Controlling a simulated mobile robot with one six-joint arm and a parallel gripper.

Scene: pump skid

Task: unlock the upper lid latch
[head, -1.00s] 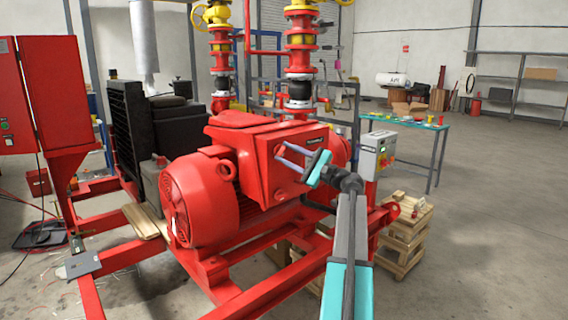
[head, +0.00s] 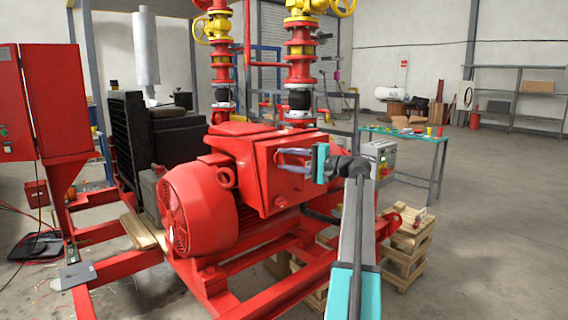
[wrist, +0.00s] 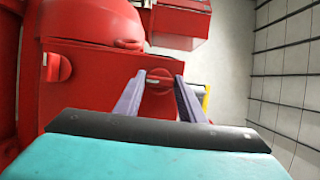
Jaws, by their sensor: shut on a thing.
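The upper lid latch (wrist: 158,82) is a red round knob with a pale slot on the red box's face. It sits between the two grey-purple fingers of my gripper (wrist: 158,100) in the wrist view, and the fingers are shut on it. In the head view my gripper (head: 284,159) reaches leftward to the box's right face, and its fingers hide most of this latch. The lower latch (head: 280,203) shows below it on the same face. In the wrist view a similar red knob (wrist: 58,67) shows at the left, clear of the fingers.
A red motor (head: 195,208) stands left of the box on the red skid frame. A grey control box (head: 379,158) stands close behind my wrist. Wooden pallets (head: 408,245) are stacked at the right. The floor further right is open.

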